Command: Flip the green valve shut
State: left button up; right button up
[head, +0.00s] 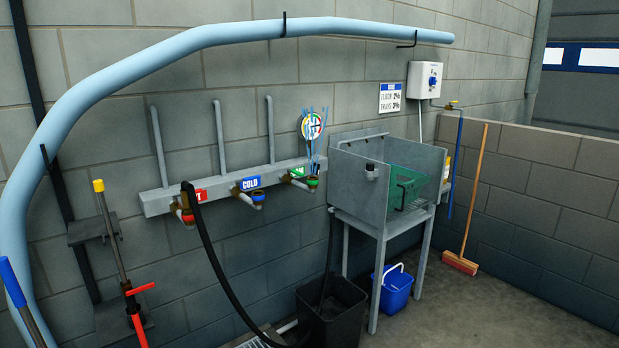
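The green valve (312,182) is at the right end of a grey wall-mounted rail (222,187), beside a green label (298,172). It is small in the head view, and I cannot tell how its handle is turned. A blue valve (257,197) under a COLD label (251,183) is in the middle. A red valve (187,218) under a partly hidden red label is at the left. Neither of my grippers is in view.
A black hose (213,262) hangs from the red valve to the floor. A grey sink (358,185) on legs stands right of the rail. A black bin (333,312) and blue bucket (397,290) stand below. Long-handled tools (112,230) are at left. Floor at right is mostly clear.

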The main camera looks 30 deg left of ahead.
aim_at(289, 172)
jog(key=i+u, duration=0.8)
jog(key=i+l+u, duration=0.2)
jog(key=i+u, duration=0.2)
